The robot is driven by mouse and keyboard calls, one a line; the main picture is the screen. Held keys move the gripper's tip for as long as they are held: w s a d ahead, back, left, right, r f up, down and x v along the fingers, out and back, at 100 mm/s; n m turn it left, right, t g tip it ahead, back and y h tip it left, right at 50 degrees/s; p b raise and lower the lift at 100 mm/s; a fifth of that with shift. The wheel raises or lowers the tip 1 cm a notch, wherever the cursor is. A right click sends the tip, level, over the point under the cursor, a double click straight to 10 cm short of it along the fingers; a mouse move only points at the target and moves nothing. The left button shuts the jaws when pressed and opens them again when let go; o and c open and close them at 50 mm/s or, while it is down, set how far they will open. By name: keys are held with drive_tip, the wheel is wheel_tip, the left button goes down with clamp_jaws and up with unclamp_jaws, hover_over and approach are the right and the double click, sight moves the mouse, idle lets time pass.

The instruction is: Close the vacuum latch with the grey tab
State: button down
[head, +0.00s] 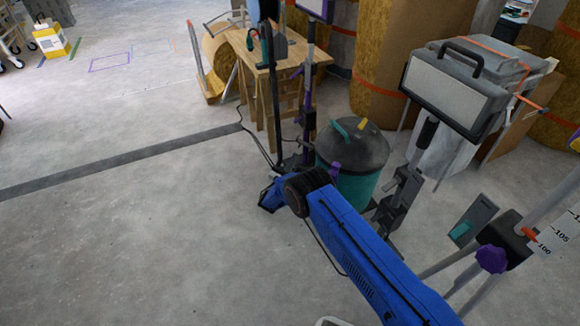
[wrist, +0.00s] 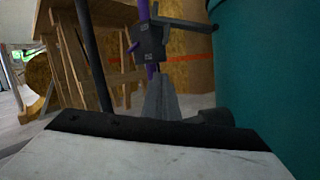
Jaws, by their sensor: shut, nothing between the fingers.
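The vacuum (head: 352,190) is a teal drum with a dark grey lid, standing behind my blue arm in the head view. A purple tab (head: 335,172) shows on its near side and a yellow piece on its lid. Its teal wall (wrist: 275,75) fills the right of the wrist view. A grey bar (wrist: 186,23) juts towards the drum at the top of the wrist view; I cannot tell whether it is the latch's grey tab. My gripper (wrist: 162,85) is shut and empty, left of the drum wall. The head view does not clearly show its fingers.
A purple pole (head: 308,90) with a dark clamp (wrist: 150,45) stands ahead of my gripper. A wooden workbench (head: 275,65) is behind it. A black cable lies on the floor. A grey lamp-like box (head: 445,90) stands right of the vacuum.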

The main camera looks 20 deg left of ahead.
sight(298, 140)
drive_tip(key=shift+w+d+r, duration=0.1)
drive_tip(key=shift+d+r, duration=0.2)
drive_tip(key=shift+r, duration=0.65)
drive_tip(key=shift+w+d+r, duration=0.1)
drive_tip(key=shift+d+r, duration=0.15)
drive_tip(key=shift+r, duration=0.7)
drive_tip(key=shift+s+a+r+m, duration=0.15)
drive_tip(key=shift+r+m, duration=0.25)
drive_tip(key=shift+m, duration=0.2)
drive_tip(key=r+m+h, duration=0.1)
drive_tip(key=r+m, duration=0.1)
drive_tip(key=m, duration=0.2)
drive_tip(key=d+r+m+g+h, duration=0.1)
drive_tip(key=r+m, duration=0.2)
drive_tip(key=m, duration=0.1)
drive_tip(key=r+m+g+h, duration=0.1)
drive_tip(key=r+m, duration=0.2)
drive_tip(key=m, duration=0.1)
drive_tip(key=shift+d+r+m, duration=0.1)
drive_tip(key=shift+d+m, duration=0.05)
drive_tip(key=shift+m, duration=0.15)
drive_tip(key=shift+a, duration=0.2)
